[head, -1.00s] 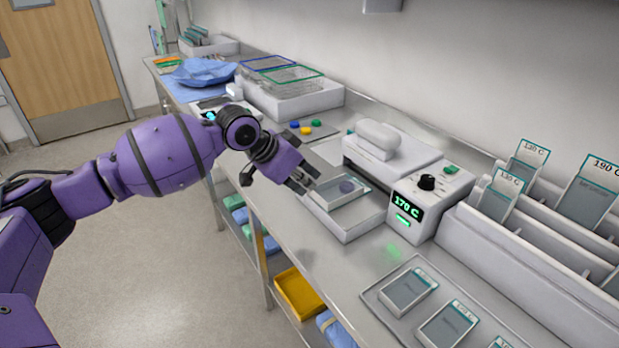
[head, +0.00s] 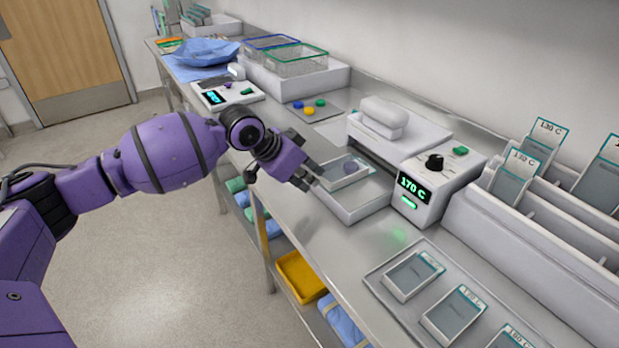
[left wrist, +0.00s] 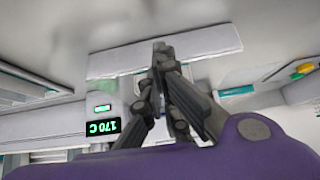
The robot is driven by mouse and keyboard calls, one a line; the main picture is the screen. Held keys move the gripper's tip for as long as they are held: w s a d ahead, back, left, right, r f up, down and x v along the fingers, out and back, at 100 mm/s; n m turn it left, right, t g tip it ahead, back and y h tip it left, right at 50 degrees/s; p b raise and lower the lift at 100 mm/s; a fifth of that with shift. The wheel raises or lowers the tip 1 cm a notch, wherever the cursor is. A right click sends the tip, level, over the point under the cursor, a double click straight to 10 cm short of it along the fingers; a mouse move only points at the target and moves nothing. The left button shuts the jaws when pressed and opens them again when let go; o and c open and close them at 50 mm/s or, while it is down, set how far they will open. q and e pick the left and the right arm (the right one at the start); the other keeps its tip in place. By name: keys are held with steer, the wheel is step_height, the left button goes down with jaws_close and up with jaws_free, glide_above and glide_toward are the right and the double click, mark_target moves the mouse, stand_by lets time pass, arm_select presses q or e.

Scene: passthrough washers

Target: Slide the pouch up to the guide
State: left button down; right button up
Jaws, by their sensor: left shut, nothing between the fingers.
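The pouch (head: 336,181) lies flat on the white bed (head: 352,213) in front of the sealer (head: 425,140). It is pale and see-through, with a round purple thing showing on it. My left gripper (head: 312,181) is at the pouch's left end, shut and empty; I cannot tell whether it touches the pouch. In the left wrist view the closed fingertips (left wrist: 160,48) show against a pale bar. I cannot make out the guide apart from the sealer body. My right gripper is not in view.
The control box (head: 432,185) reads 170 C. A tray (head: 375,283) with several pouches lies at the front right, and a white rack (head: 480,225) stands behind it. The steel counter around the bed is partly clear.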

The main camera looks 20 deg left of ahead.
mark_target(326, 174)
arm_select(q)
steer(key=shift+w+d, duration=0.7)
steer(key=shift+w, duration=0.05)
steer(key=shift+w+d, duration=0.6)
steer(key=shift+w, duration=0.2)
steer(key=shift+w+d+r, duration=0.15)
steer(key=shift+w+d, duration=0.6)
steer(key=shift+d, duration=0.05)
steer(key=shift+s+r, duration=0.1)
steer(key=shift+r, duration=0.1)
steer(key=p+v, duration=0.1)
steer(key=v, duration=0.1)
steer(key=p+v, duration=0.1)
steer(key=p, duration=0.1)
steer(key=shift+a+r, duration=0.2)
steer(key=shift+r, duration=0.25)
steer(key=shift+s+a+r, duration=0.1)
steer(key=shift+a+r, duration=0.05)
steer(key=shift+a, duration=0.05)
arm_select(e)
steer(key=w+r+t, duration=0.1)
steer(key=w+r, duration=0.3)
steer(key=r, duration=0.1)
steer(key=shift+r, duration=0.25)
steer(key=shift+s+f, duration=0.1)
